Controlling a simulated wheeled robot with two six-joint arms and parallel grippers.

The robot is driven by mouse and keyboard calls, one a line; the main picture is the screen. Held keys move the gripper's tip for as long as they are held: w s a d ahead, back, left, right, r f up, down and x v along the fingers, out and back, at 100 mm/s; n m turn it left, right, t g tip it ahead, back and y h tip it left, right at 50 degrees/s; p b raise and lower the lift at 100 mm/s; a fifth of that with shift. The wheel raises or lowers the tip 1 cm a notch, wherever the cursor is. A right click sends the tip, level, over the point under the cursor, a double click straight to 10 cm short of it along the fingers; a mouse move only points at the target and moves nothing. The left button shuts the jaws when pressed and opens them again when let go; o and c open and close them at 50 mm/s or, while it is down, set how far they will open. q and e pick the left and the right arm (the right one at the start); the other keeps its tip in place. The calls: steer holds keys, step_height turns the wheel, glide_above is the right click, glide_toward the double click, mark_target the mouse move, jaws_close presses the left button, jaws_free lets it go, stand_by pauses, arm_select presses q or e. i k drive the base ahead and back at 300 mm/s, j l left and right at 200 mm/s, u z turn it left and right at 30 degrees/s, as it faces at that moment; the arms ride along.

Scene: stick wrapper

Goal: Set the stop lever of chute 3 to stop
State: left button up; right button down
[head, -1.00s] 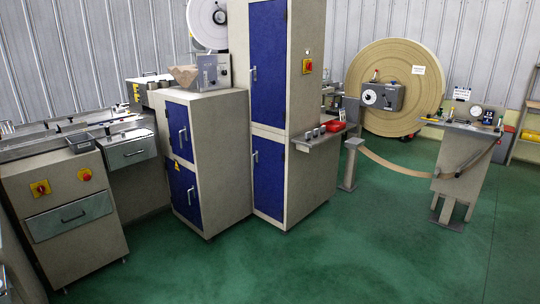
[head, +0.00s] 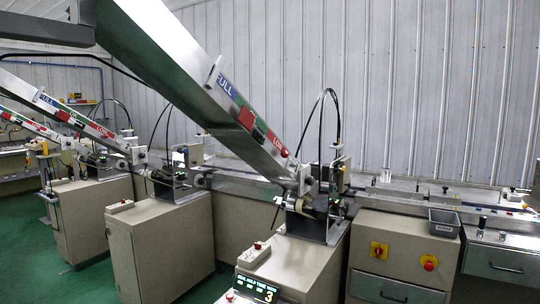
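Chute 3 (head: 170,75) is the nearest sloping metal chute in the head view, running from the upper left down to a feeder unit (head: 318,205). A panel with a lit display and the digit 3 (head: 265,291) stands below it, cut by the bottom edge. The chute's side carries a blue FULL label (head: 225,84) and a red LOW label (head: 280,146). Small dark handles and knobs sit around the feeder unit. I cannot tell which is the stop lever or how it is set. Neither gripper is in view.
Two more chutes (head: 62,112) slope down to feeder units at the left, on beige cabinets (head: 160,245). A conveyor (head: 420,192) runs along the wall. A grey bin (head: 444,222) and a cabinet with yellow and red switches (head: 405,262) stand at the right. Green floor (head: 90,285) shows at lower left.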

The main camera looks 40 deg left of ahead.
mark_target(285, 154)
steer(key=i+l+u, duration=0.15)
steer(key=i, duration=2.9)
steer(key=j+u, duration=0.1)
steer(key=u, duration=3.7)
